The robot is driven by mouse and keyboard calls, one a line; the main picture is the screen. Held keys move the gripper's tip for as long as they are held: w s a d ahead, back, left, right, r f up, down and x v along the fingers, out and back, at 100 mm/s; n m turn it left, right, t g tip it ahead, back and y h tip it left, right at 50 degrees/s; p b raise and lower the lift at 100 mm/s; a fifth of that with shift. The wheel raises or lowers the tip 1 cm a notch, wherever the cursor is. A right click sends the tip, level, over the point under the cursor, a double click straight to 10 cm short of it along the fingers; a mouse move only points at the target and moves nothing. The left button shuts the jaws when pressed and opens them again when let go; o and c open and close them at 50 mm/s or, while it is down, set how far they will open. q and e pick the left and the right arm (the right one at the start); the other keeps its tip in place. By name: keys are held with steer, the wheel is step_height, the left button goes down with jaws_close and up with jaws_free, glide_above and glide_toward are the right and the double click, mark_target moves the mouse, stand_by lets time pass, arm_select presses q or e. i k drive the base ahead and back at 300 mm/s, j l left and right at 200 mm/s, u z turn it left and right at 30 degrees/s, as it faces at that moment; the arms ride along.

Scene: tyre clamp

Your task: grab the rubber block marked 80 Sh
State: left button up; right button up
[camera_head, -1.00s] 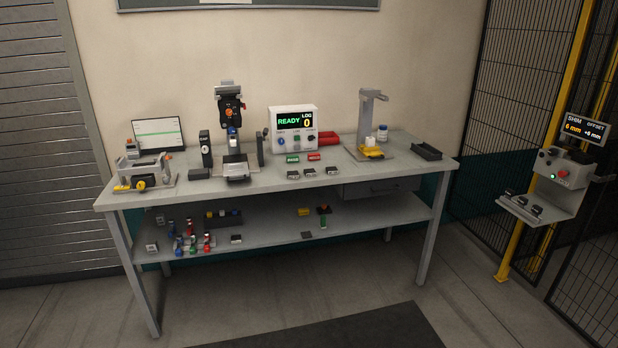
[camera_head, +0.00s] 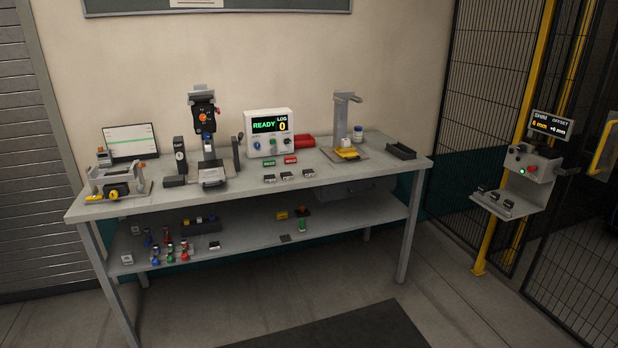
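Three small dark blocks with pale labels lie in a row on the workbench top: a left block (camera_head: 269,179), a middle block (camera_head: 287,176) and a right block (camera_head: 307,173). Their markings are too small to read, so I cannot tell which, if any, says 80 Sh. More small dark blocks (camera_head: 494,199) sit on the grey shelf of the stand at the right, also unreadable. Neither of my grippers is in view.
The grey workbench (camera_head: 340,180) carries a clamp fixture (camera_head: 118,184), a press (camera_head: 206,135), a READY display box (camera_head: 269,131) and a dark tray (camera_head: 401,151). Its lower shelf (camera_head: 345,220) holds small coloured parts. A dark mat (camera_head: 350,330) lies on the open floor. A mesh fence stands right.

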mark_target(287, 175)
steer(key=i+j, duration=0.15)
steer(key=i, duration=0.35)
steer(key=i+j, duration=0.2)
steer(key=i, duration=0.3)
steer(key=i+j+z, duration=0.1)
steer(key=i, duration=0.35)
steer(key=i+j, duration=0.25)
steer(key=i, duration=0.25)
steer(key=i+j, duration=0.2)
steer(key=i, duration=0.3)
steer(key=i+j, duration=0.2)
steer(key=i, duration=0.25)
steer(key=i+z, duration=0.05)
